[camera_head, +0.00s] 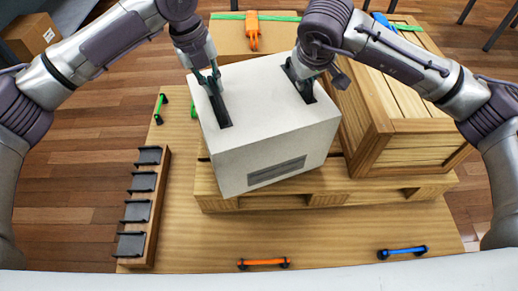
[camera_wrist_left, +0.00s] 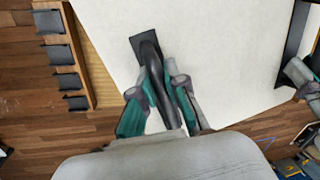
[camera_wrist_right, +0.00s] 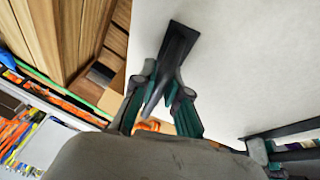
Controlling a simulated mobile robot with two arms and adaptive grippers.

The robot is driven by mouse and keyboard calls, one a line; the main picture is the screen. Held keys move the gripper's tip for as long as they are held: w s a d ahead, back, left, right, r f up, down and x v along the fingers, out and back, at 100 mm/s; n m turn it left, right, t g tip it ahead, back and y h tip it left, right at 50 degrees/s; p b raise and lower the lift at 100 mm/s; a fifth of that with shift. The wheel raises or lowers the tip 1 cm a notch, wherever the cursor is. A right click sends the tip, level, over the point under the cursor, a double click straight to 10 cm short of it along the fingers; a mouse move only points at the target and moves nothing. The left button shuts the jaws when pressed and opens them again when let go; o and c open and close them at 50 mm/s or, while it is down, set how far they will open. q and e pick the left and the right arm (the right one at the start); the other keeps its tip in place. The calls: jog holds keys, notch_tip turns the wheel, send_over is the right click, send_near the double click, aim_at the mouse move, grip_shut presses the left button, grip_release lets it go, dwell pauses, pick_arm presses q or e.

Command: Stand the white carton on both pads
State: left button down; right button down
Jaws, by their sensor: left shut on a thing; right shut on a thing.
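The white carton (camera_head: 265,120) is a large box with a grey printed panel on its front and two dark handles on top. It sits turned over the wooden pallet (camera_head: 290,200), and I cannot tell whether it touches it. My left gripper (camera_head: 211,82) is shut on the left handle, which shows in the left wrist view as a dark bar (camera_wrist_left: 147,45) between the fingers. My right gripper (camera_head: 297,80) is shut on the right handle, also seen in the right wrist view (camera_wrist_right: 178,45). I cannot make out the pads; the carton hides much of the pallet top.
A large wooden crate (camera_head: 415,140) stands close on the carton's right. A cardboard box (camera_head: 228,40) with a green strap and an orange piece is behind. A rack of black holders (camera_head: 140,210) is at left. Orange (camera_head: 263,263) and blue (camera_head: 402,252) handles lie in front.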

pick_arm(q)
jog(key=shift+f, duration=0.4)
pick_arm(e)
jog(key=shift+f, duration=0.35)
pick_arm(q)
jog(key=c, duration=1.2)
grip_release()
jog(key=shift+r, duration=0.2)
pick_arm(e)
jog(key=c, duration=1.2)
grip_release()
jog(key=shift+r, duration=0.15)
jog(key=shift+r, duration=0.1)
pick_arm(q)
notch_tip(320, 180, up, 12)
jog(key=a, duration=0.2)
jog(key=shift+s+a, duration=0.15)
jog(key=shift+s, duration=0.25)
pick_arm(e)
jog(key=v, duration=1.1)
jog(key=shift+s+r, duration=0.25)
jog(key=shift+r, duration=0.1)
pick_arm(q)
jog(key=shift+f, duration=0.15)
